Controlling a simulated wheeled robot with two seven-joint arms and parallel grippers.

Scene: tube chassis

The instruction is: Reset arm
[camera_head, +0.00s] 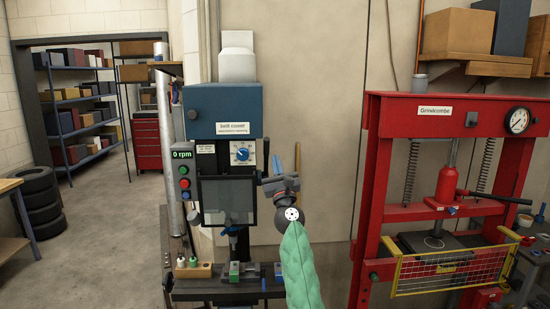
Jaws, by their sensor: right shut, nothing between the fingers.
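My right arm (299,268), in a pale green padded sleeve, comes up from the bottom of the picture, right of centre. My right gripper (272,185) is shut and empty at its far end, beyond the round dark wrist. It appears just right of the blue drill press (223,108), in front of the wall; its exact distance from the machine is hard to tell. My left arm and gripper are not in view.
The drill press has a clear guard (228,200), a 0 rpm control box (183,175) and a table (222,290) with small fixtures. A red hydraulic press (375,190) with a yellow mesh guard (452,270) stands right. Tyres (42,203) stand left; the floor (110,230) between is clear.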

